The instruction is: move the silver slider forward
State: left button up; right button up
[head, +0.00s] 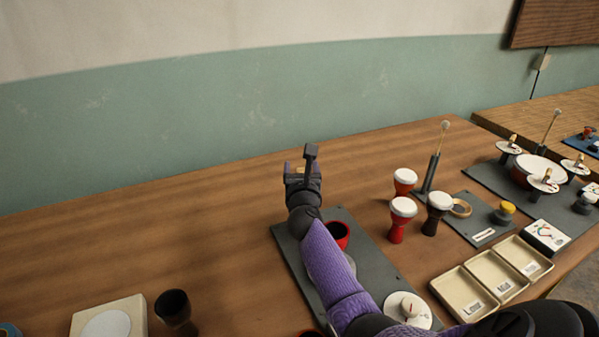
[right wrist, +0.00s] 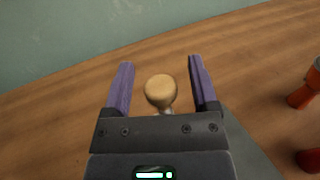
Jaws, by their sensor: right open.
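My right gripper (head: 302,170) is at the far end of a dark grey panel (head: 285,243), its arm reaching over the panel. In the right wrist view the right gripper (right wrist: 161,80) is open, one purple finger on each side of a round tan knob (right wrist: 160,88) on a short pale grey stem. A gap shows between the knob and each finger. I cannot tell whether this knob is the silver slider's handle; no clearly silver slider shows. My forearm hides much of the panel. My left gripper is not in view.
A red cup-shaped piece (head: 338,233) and a white disc (head: 408,308) are on the panel beside my arm. Small goblet drums (head: 403,217) stand to the right, near a labelled tray (head: 463,291). A dark cup (head: 173,307) stands at left. The table left of the panel is mostly clear.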

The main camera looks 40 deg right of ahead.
jog(key=shift+w+d, duration=0.4)
grip_shut()
dwell(0.5)
dwell(0.4)
